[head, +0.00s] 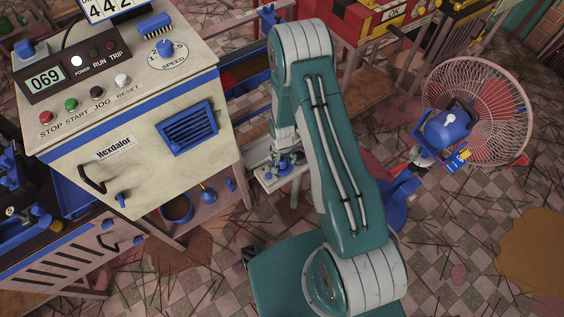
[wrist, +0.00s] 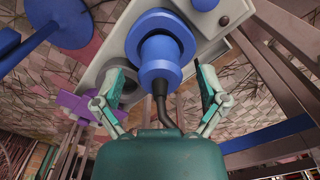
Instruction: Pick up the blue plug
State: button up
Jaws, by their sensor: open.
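The blue plug (wrist: 160,58) is large in the upper middle of the wrist view. It has a wide collar and a dark cable leading down from it toward my gripper's palm. It sits against a pale box (wrist: 117,57) with a dark spot on its face. My gripper (wrist: 161,82) is open, one finger on each side of the plug's lower end, with gaps visible on both sides. In the head view, my arm hides much of this area. A small pale stand (head: 262,178) with blue parts shows just left of the arm.
A pink-caged fan (head: 485,110) stands at the right on the littered, checkered floor. In the wrist view, a blue disc on a stem (wrist: 70,27) is upper left, and metal legs (wrist: 285,65) stand close right.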

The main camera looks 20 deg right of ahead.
jog(key=shift+f, duration=0.8)
jog(key=c, duration=1.2)
jog(key=shift+r, duration=0.1)
